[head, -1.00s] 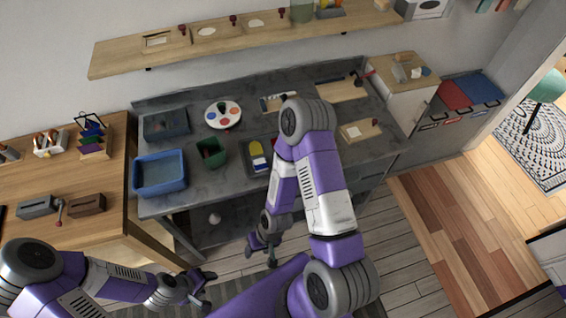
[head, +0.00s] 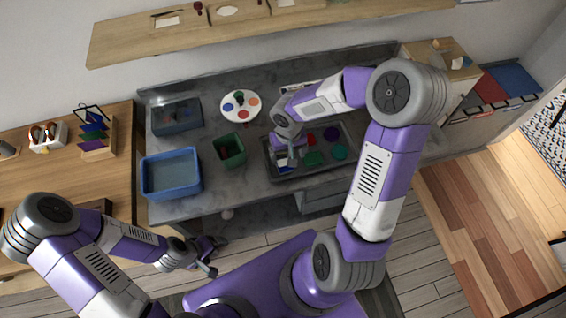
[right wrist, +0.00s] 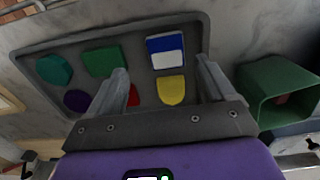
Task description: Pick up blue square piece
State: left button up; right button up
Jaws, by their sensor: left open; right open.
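The blue square piece (right wrist: 159,45) lies in the dark grey tray (right wrist: 128,32), touching or joined to a white patch; I cannot tell which. In the right wrist view it sits near the tray's far edge. My right gripper (right wrist: 160,72) is open and empty above the tray; its right finger ends just right of the blue piece, its left finger near the green one. In the head view the right gripper (head: 287,157) hangs over the tray's left part and partly hides the piece. My left gripper (head: 209,262) is open, low in front of the counter, away from the tray.
A yellow piece (right wrist: 171,90), a green piece (right wrist: 102,61), a teal piece (right wrist: 54,70) and a purple piece (right wrist: 76,100) share the tray. A red one is mostly hidden. A green bin (head: 229,151), blue bin (head: 171,174) and paint palette (head: 240,106) stand left of it.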

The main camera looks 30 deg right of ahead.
aim_at(285, 165)
jog(key=f, duration=0.1)
jog(key=f+b, duration=0.1)
jog(key=f, duration=0.2)
jog(key=shift+w+a+f, duration=0.15)
jog(key=shift+a, duration=0.25)
jog(key=shift+f, duration=0.55)
jog(key=shift+c, duration=0.5)
jog(key=shift+r, duration=0.1)
jog(key=c, duration=1.1)
